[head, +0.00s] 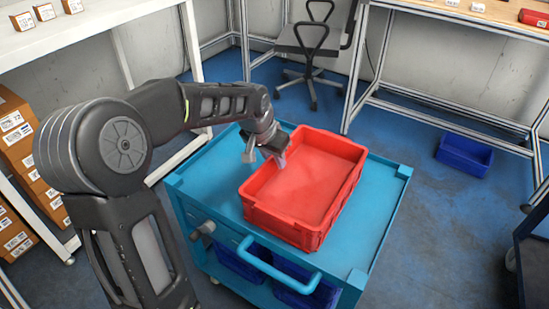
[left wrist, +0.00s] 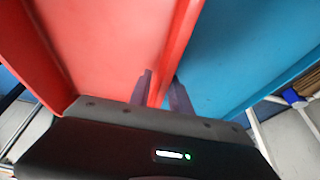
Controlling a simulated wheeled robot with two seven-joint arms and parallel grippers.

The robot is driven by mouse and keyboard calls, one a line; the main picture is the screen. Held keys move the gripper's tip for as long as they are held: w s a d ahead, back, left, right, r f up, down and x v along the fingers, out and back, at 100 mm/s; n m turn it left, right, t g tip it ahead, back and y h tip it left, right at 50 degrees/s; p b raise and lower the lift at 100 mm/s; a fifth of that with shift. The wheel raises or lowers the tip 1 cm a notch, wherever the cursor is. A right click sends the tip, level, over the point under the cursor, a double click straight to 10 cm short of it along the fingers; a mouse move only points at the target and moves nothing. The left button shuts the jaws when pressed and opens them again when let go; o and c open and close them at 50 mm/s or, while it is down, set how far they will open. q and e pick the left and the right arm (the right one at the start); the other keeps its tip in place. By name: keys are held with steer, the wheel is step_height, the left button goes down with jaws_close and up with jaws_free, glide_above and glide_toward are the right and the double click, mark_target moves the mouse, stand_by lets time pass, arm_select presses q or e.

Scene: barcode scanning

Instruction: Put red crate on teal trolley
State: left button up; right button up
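The red crate (head: 315,185) sits upright and empty on top of the teal trolley (head: 388,185), and its base looks flat on the trolley top. My left gripper (head: 266,158) is at the crate's far left rim. Its fingers are spread, one on the inner side of the crate wall and one on the outer side. The left wrist view shows the red crate (left wrist: 105,40) on the left, the teal trolley top (left wrist: 235,50) on the right, and the wall between the fingers (left wrist: 162,92). My right gripper is not in view.
Blue bins (head: 240,262) sit on the trolley's lower level. A white table (head: 60,40) with small boxes stands at the left, by stacked cartons (head: 20,130). A chair (head: 312,45) and a workbench (head: 470,20) are behind. A blue bin (head: 464,154) lies on the floor at right.

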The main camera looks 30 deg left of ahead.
arm_select(q)
steer(key=shift+r, duration=0.25)
steer(key=p+v, duration=0.2)
steer(key=v, duration=0.9)
steer(key=shift+s+r+p, duration=0.25)
steer(key=shift+r+p, duration=0.05)
steer(key=shift+r, duration=0.05)
